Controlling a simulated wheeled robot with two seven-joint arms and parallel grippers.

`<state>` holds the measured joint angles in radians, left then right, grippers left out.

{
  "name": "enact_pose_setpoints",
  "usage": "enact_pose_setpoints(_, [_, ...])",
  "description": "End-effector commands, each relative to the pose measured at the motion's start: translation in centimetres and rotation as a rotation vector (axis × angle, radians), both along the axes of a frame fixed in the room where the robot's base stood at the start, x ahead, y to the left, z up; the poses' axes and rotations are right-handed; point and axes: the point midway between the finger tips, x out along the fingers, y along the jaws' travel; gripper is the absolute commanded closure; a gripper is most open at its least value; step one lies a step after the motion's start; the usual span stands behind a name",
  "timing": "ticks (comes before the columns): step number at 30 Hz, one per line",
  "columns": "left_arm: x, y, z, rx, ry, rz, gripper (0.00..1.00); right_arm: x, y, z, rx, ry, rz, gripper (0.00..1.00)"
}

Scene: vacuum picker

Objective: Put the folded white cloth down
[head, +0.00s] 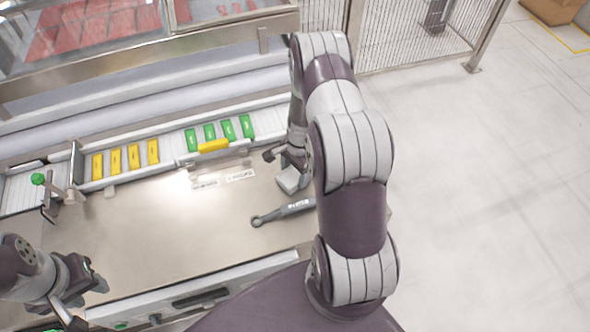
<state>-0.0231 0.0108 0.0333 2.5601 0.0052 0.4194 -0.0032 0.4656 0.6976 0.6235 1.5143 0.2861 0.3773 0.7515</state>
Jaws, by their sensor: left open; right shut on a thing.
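The folded white cloth (289,181) is a small pale block at the right side of the metal table (150,235). My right gripper (284,165) is shut on it from above, and my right arm hides part of the area behind it. I cannot tell whether the cloth touches the table. My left gripper (88,285) is open and empty at the lower left, over the table's front left part.
A dark grey tool with a ring end (283,213) lies just in front of the cloth. Behind, a conveyor (172,152) carries several yellow and green packs; one yellow pack (213,146) lies crosswise at its edge. The table's middle is clear.

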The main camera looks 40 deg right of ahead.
Motion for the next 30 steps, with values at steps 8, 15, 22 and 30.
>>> enact_pose_setpoints(8, [0.0, 0.0, -0.1, 0.000, 0.000, 0.000, 0.60, 0.0, 0.0, -0.2, 0.000, 0.001, 0.000, 0.03])
enact_pose_setpoints(15, [0.0, 0.0, 0.1, 0.000, 0.000, 0.000, 0.60, 0.0, 0.0, 0.2, 0.000, 0.000, 0.000, 0.03])
enact_pose_setpoints(22, [0.0, 0.0, -1.0, 0.000, 0.000, 0.000, 0.60, 0.1, -0.5, 3.7, -0.002, -0.005, -0.002, 0.03])
enact_pose_setpoints(30, [0.0, 0.0, -2.1, 0.000, 0.000, 0.000, 0.60, 0.1, -1.3, 10.1, -0.002, -0.003, 0.000, 0.03])
